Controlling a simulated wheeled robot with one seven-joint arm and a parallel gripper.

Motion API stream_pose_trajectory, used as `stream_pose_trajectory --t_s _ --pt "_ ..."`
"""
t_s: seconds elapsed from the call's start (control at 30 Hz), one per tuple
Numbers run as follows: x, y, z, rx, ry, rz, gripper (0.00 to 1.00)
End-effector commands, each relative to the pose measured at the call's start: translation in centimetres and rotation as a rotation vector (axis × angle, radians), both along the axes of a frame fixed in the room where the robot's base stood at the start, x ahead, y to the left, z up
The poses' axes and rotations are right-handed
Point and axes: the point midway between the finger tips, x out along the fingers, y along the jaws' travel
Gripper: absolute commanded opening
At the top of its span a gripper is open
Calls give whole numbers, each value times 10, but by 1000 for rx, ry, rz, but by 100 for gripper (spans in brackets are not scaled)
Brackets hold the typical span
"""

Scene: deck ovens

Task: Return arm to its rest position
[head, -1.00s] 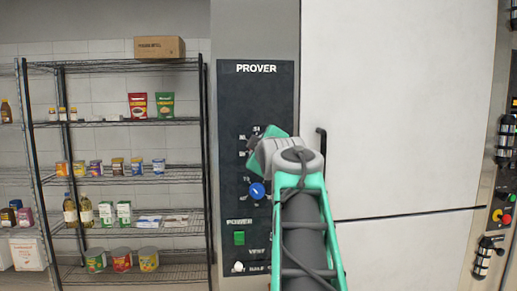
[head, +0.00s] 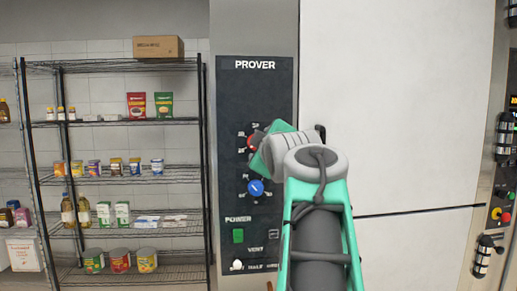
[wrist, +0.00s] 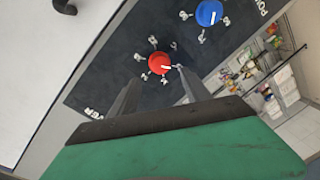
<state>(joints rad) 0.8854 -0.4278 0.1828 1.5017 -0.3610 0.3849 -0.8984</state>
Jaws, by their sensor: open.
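My gripper (wrist: 150,92) shows in the wrist view with its two fingers apart and nothing between them. Its fingertips point at the prover's dark control panel, near a red knob (wrist: 159,63). A gap between fingers and knob is hard to judge. In the head view my arm rises in front of the panel (head: 228,100) and hides the gripper's fingers. The red knob (head: 252,141) shows partly beside my wrist, and a blue knob (head: 256,188) sits below it. The blue knob also shows in the wrist view (wrist: 209,12).
A green power switch (head: 238,235) and a white vent knob (head: 237,265) sit low on the panel. The white prover door (head: 410,100), with a dark handle (head: 320,133), stands right of my arm. A wire shelf (head: 120,122) with groceries stands at left.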

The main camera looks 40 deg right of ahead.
Motion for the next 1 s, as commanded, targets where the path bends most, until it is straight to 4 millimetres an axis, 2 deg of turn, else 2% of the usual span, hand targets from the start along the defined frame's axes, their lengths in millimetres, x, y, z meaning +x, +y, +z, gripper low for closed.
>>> stream_pose_trajectory --t_s 0.1,0.47,0.57,0.67,0.73,0.8,0.87,0.9,0.97,1.0 --pt "-6 5 0 -1 1 1 56" --pt "-5 6 0 4 2 3 56" --pt "4 17 -17 71 18 23 56" --pt "24 50 -63 242 70 63 56" --pt "36 86 -110 397 135 85 56" --pt "39 126 -159 549 216 94 56" --pt "34 160 -199 664 291 87 56" --pt "27 183 -226 735 347 76 56" --pt "12 217 -265 830 437 49 56" --pt "-2 238 -289 886 498 23 56"
